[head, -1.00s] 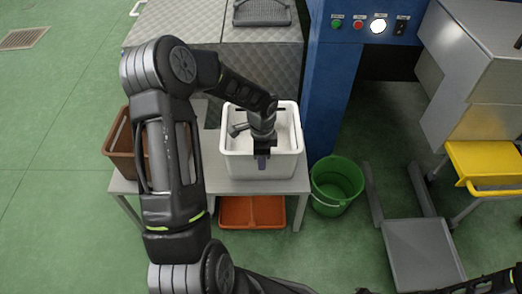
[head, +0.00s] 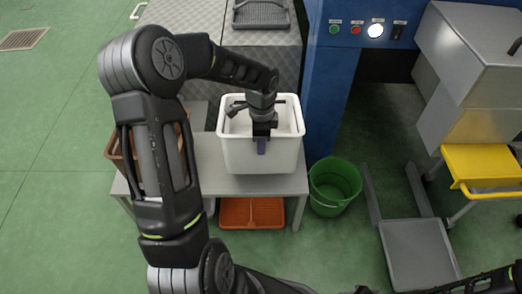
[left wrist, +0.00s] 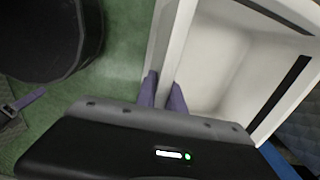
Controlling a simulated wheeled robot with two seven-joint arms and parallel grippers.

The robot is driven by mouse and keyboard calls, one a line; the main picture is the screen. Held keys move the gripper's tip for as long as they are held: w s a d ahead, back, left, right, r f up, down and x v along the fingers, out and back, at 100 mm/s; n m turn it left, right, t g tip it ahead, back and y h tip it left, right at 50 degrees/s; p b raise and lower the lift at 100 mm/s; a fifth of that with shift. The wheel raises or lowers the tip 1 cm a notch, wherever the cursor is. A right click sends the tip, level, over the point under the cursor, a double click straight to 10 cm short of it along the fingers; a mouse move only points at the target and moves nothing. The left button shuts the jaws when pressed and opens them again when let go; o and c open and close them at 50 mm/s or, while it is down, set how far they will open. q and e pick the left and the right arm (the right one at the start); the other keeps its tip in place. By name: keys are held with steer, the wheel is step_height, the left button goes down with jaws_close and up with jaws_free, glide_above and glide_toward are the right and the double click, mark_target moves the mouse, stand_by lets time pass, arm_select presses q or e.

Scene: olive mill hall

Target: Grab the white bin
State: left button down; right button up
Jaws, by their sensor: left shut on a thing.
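The white bin (head: 240,155) is an open box at the table's right part in the head view. Its rim and inside fill much of the left wrist view (left wrist: 215,60). My left gripper (head: 262,146) reaches down over the bin's near side. In the left wrist view its two purple fingers (left wrist: 163,95) straddle the bin wall, one on each side, and are shut on it. The bin appears raised slightly above the table top. Only a dark piece of my right arm shows at the lower right; its gripper is out of view.
The grey table (head: 205,165) also carries a brown crate (head: 119,152), partly behind my arm. An orange tray (head: 252,213) is below. A green bucket (head: 335,187) stands to the right, next to a blue machine post (head: 327,90). A yellow tray (head: 482,165) is farther right.

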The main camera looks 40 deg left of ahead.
arm_select(q)
steer(key=shift+r, duration=0.3)
stand_by(0.5)
